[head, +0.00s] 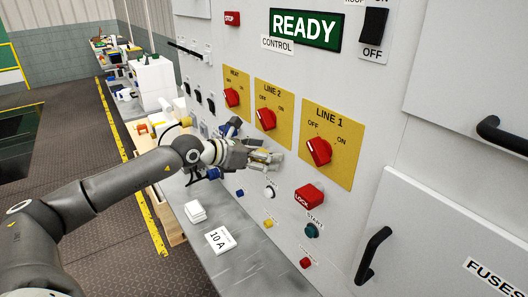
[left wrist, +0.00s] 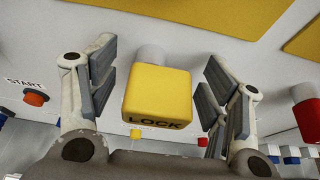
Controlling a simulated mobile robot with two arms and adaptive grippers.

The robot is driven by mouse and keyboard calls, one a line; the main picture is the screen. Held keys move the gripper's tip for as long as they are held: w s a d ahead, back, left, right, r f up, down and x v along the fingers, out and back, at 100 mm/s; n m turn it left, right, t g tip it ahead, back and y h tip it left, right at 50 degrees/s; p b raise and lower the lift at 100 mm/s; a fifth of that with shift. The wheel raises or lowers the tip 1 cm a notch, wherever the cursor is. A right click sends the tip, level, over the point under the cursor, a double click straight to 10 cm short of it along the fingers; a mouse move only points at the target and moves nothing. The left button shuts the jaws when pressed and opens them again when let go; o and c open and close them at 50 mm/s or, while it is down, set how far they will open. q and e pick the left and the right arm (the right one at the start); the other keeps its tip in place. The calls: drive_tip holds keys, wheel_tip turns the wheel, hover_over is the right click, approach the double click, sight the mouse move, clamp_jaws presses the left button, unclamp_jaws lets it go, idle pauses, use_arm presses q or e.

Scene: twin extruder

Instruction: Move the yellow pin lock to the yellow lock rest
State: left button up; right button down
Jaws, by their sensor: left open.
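The yellow pin lock (left wrist: 158,93), a block marked LOCK, sits at the front of a white round stub on the panel in the left wrist view. My left gripper (left wrist: 158,80) is open, with one finger on each side of the lock and visible gaps between. In the head view my left gripper (head: 263,158) is at the panel below the LINE 2 switch and largely hides the lock. I cannot identify the yellow lock rest for certain; a small yellow piece (head: 267,223) is on the panel below a white round stub (head: 270,192). My right gripper is not in view.
A red lock (head: 309,196) and a green START button (head: 312,230) are to the right of my gripper. Red rotary switches (head: 319,152) stick out above. A metal ledge (head: 250,265) below holds a 10 A block (head: 220,240) and white blocks (head: 195,211).

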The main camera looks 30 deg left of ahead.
sight(254, 159)
use_arm(q)
drive_tip(key=c, duration=1.2)
drive_tip(key=shift+s+f+b, duration=0.15)
drive_tip(key=shift+s+b, duration=0.05)
drive_tip(key=shift+b, duration=0.2)
drive_tip(key=shift+s+a+b, duration=0.35)
drive_tip(key=shift+s+b, duration=0.3)
drive_tip(key=shift+s, duration=0.05)
drive_tip(key=shift+s+a+b, duration=0.3)
drive_tip(key=shift+s+b, duration=0.5)
drive_tip(key=shift+b, duration=0.45)
